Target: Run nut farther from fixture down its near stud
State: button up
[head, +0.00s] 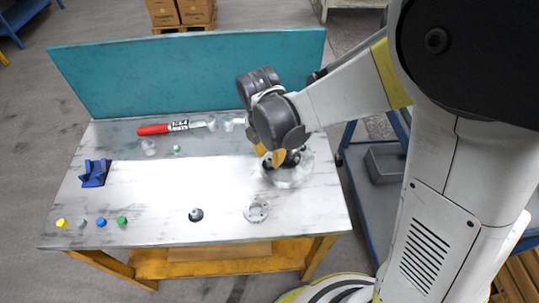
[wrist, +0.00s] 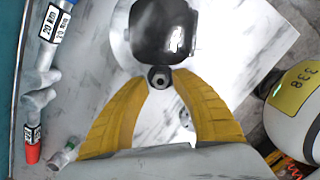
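My gripper (head: 271,157) points down over the right part of the table, at a pale round housing (head: 290,178) with dark parts on top. In the wrist view my yellow fingers (wrist: 162,78) close in on either side of a small dark round nut (wrist: 159,78) with a lighter centre. The fingertips appear to touch it. A black block (wrist: 163,30) sits just beyond the nut. The stud's length and the nut's height on it cannot be made out. A blue fixture (head: 95,173) stands at the left of the table.
A red-handled tool (head: 153,129) lies near the teal back panel (head: 190,73). Yellow (head: 61,224), blue (head: 101,222) and green (head: 122,221) small pieces stand at front left. A dark round part (head: 196,214) and a pale ring (head: 256,211) lie at the front.

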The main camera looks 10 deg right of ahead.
jog(key=n, duration=0.2)
jog(key=shift+n, duration=0.4)
jog(key=shift+c, duration=0.4)
grip_shut()
jog(key=m, duration=0.5)
jog(key=shift+b, duration=0.4)
jog(key=shift+m, duration=0.4)
